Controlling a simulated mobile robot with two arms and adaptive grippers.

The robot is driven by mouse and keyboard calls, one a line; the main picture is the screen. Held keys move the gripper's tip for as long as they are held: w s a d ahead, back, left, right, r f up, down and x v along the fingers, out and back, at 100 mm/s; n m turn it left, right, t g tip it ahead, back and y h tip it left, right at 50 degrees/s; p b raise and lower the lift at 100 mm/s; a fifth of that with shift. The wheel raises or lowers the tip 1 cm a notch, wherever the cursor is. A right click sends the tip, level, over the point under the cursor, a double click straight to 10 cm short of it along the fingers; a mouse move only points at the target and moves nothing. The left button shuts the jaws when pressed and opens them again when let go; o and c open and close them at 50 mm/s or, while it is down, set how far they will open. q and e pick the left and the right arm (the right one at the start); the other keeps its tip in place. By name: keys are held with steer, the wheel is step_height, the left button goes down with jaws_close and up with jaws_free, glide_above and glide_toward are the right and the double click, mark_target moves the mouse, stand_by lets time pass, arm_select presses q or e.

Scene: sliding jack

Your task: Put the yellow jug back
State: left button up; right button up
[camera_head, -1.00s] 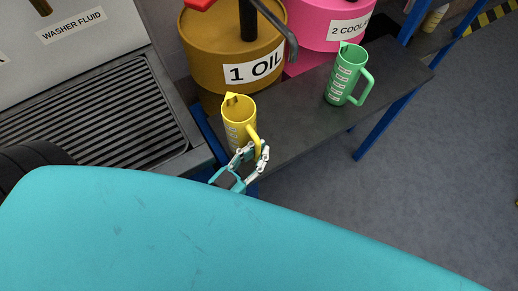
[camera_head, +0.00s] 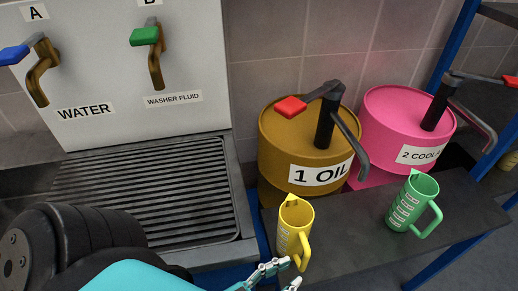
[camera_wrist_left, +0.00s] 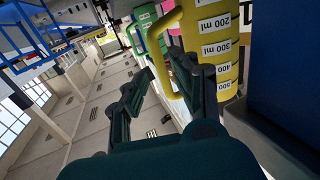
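The yellow jug (camera_head: 293,231) stands upright on the dark shelf (camera_head: 345,234) in front of the brown oil drum. Its handle points down-right toward my left gripper (camera_head: 281,274), whose fingers show at the bottom edge. In the left wrist view, the jug (camera_wrist_left: 212,42) fills the upper right with its volume labels. My left gripper (camera_wrist_left: 160,75) is open there, its dark fingers spread near the yellow handle. I cannot tell whether a finger touches the handle. My right gripper is not in view.
A green jug (camera_head: 413,204) stands to the right on the shelf. Behind are the brown oil drum (camera_head: 283,148) and the pink coolant drum (camera_head: 385,113), with pump levers overhanging. A grated drain tray (camera_head: 165,200) lies left, below the water and washer fluid taps.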

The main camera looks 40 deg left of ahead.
arm_select(q)
steer(key=v, duration=0.6)
steer(key=shift+s, duration=0.25)
steer(key=s+a+f+g+y, duration=0.15)
steer(key=f+g, duration=0.25)
steer(key=f, duration=1.1)
steer(key=s+a+f+g+y, duration=0.1)
steer(key=a+f+g+y, duration=0.15)
steer(key=f, duration=1.25)
steer(key=s+a+f+g, duration=0.1)
steer(key=s+f+g, duration=0.2)
steer(key=f, duration=0.4)
steer(key=s+a+f+n+g+y, duration=0.1)
steer(key=s+a+f+g, duration=0.1)
steer(key=f, duration=0.4)
steer(key=s+a+f+g, duration=0.1)
steer(key=s+f+g, duration=0.3)
steer(key=s+f, duration=0.2)
steer(key=shift+s+a+f+y, duration=0.15)
steer(key=shift+a+f+y, duration=0.25)
steer(key=shift+f, duration=0.4)
steer(key=shift+g, duration=0.25)
step_height(320, 180, up, 3)
steer(key=p, duration=0.3)
steer(key=shift+r+p, duration=0.1)
steer(key=shift+p, duration=0.25)
